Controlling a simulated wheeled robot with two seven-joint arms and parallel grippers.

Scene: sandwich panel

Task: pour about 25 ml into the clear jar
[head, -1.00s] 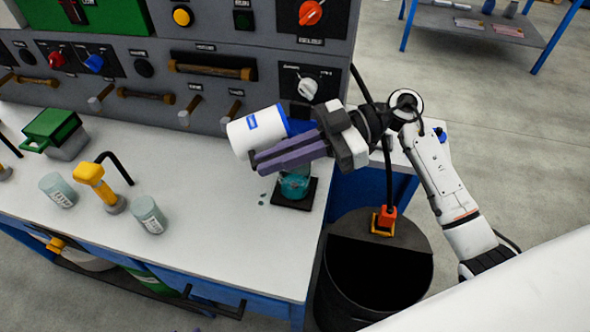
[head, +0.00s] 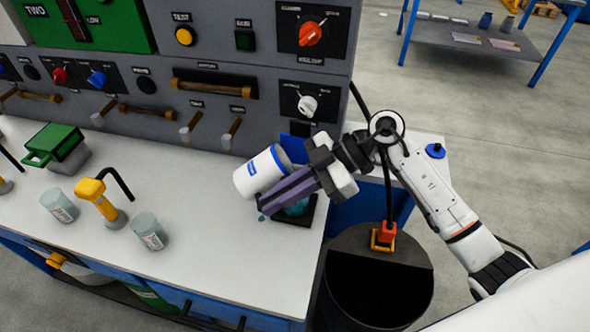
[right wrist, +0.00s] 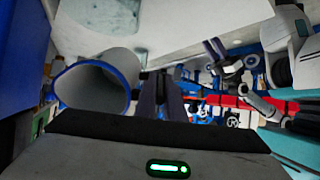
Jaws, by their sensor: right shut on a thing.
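My right gripper (head: 268,208) is shut on a white cup (head: 257,177) with a blue rim and blue label. The cup is tilted, its mouth towards the upper right in the head view. Its open mouth shows in the right wrist view (right wrist: 92,86); I cannot see liquid in it. The clear jar (head: 298,208), with teal contents, stands on a black pad (head: 309,219), mostly hidden behind the gripper's fingers. The cup is above and left of the jar in the picture. What seems to be my left gripper (right wrist: 215,46) shows small in the right wrist view; its opening is unclear.
The control panel (head: 225,60) rises behind. A black bin (head: 375,290) stands beyond the bench's right edge.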

